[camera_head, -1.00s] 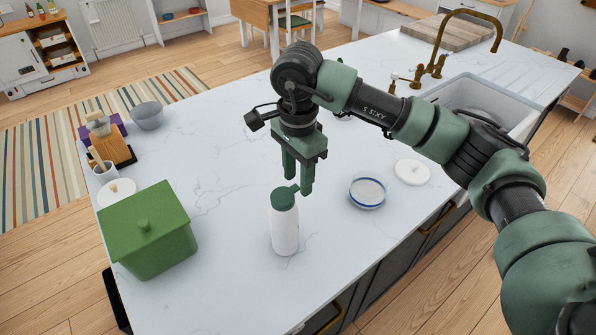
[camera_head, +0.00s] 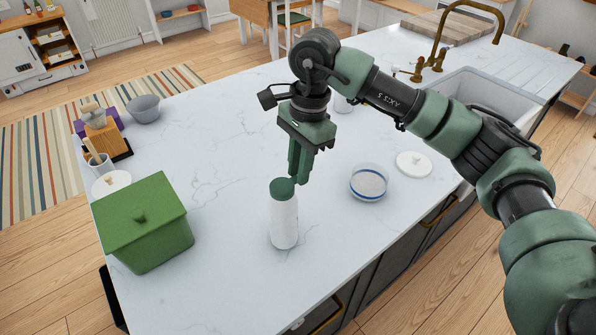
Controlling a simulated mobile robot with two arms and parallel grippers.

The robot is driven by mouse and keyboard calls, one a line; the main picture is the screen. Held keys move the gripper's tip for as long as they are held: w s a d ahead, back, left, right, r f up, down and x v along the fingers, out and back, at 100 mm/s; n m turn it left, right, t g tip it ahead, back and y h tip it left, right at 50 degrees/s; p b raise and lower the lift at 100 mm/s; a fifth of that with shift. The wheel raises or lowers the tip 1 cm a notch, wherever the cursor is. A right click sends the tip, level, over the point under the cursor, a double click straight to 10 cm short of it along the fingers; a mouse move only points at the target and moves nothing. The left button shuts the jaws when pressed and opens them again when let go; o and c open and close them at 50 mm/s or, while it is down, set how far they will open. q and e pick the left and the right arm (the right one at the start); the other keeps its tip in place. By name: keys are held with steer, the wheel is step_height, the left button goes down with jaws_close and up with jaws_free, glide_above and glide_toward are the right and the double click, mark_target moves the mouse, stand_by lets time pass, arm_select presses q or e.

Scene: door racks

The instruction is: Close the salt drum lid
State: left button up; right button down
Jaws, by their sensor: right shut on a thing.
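The salt drum (camera_head: 284,224) is a white cylinder standing upright on the marble worktop. Its green lid (camera_head: 281,188) is at the top, and a small green part sticks out toward my fingers on the right. My right gripper (camera_head: 299,178) points down at the right edge of the lid, with its fingers close together and shut on the lid. The fingers and the lid are much the same green, so the exact contact and whether the lid lies fully flat are hard to tell. My left gripper is not in view.
A green lidded box (camera_head: 147,239) stands to the left. A glass bowl with a blue band (camera_head: 369,183) and a white round lid (camera_head: 413,164) lie to the right. A grey bowl (camera_head: 144,108) is at the back left. The worktop around the drum is clear.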

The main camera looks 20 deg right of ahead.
steer(key=c, duration=1.3)
jaws_free()
steer(key=shift+a, duration=0.1)
steer(key=r, duration=0.2)
steer(key=r+b, duration=0.1)
steer(key=r, duration=0.2)
steer(key=d+r+b, duration=0.1)
steer(key=r, duration=0.1)
steer(key=shift+w+r, duration=0.2)
steer(key=shift+r, duration=0.15)
steer(key=shift+f, duration=0.1)
